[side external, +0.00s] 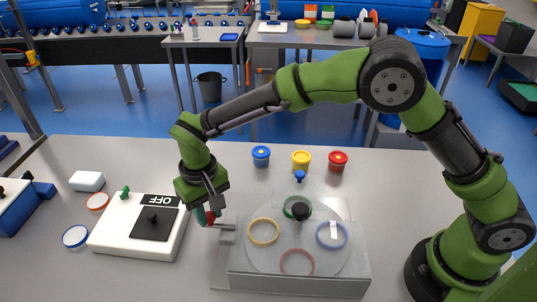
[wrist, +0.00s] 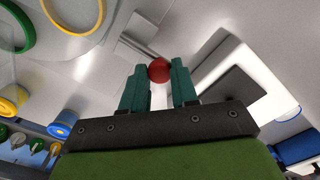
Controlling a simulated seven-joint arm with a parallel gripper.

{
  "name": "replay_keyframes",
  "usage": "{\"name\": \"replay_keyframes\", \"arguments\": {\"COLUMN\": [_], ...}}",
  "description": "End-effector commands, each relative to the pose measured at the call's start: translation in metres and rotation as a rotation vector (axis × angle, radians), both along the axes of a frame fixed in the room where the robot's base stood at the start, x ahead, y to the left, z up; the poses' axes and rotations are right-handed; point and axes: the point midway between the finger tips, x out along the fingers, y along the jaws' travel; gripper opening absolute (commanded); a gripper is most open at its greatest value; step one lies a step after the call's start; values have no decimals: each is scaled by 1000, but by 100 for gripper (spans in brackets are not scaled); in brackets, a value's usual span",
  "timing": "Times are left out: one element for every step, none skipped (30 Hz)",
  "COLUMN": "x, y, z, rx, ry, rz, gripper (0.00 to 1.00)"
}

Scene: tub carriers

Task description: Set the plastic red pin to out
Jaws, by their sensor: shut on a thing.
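The red pin (wrist: 159,70) shows its round red head between the fingertips in the wrist view. A bit of red (side external: 211,217) shows at the fingertips in the side view. My gripper (side external: 207,217) is low at the left side of the grey machine box (side external: 298,284), beside a small metal bracket (side external: 227,232). In the wrist view my gripper (wrist: 159,84) has its two green fingers on either side of the red head, shut on it.
The box top has a round plate with coloured rings and a black knob (side external: 300,211). A white panel (side external: 115,243) marked OFF stands close on the left. Blue (side external: 261,156), yellow (side external: 301,161) and red (side external: 338,161) tubs stand behind. Loose rings lie at far left.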

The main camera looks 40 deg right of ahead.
Motion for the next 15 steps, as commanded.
{"name": "replay_keyframes", "arguments": {"x": [4,5,6,7,7,7,7,8,8,8,8,8,8,8,8], "y": [4,5,6,7,7,7,7,8,8,8,8,8,8,8,8], "z": [0,0,0,1,1,1,1,1,1,1,1,1,1,1,1], "rx": [2,2,1,2,2,3,4,4,5,5,6,6,6,6,6], "ry": [-2,-2,-2,-2,-3,-5,-5,-6,-7,-8,-9,-9,-9,-9,-8], "rz": [-1,0,0,0,0,1,1,2,3,3,3,4,4,4,3], "gripper": [0,0,0,0,0,0,0,0,0,0,0,30,35,39,45]}}
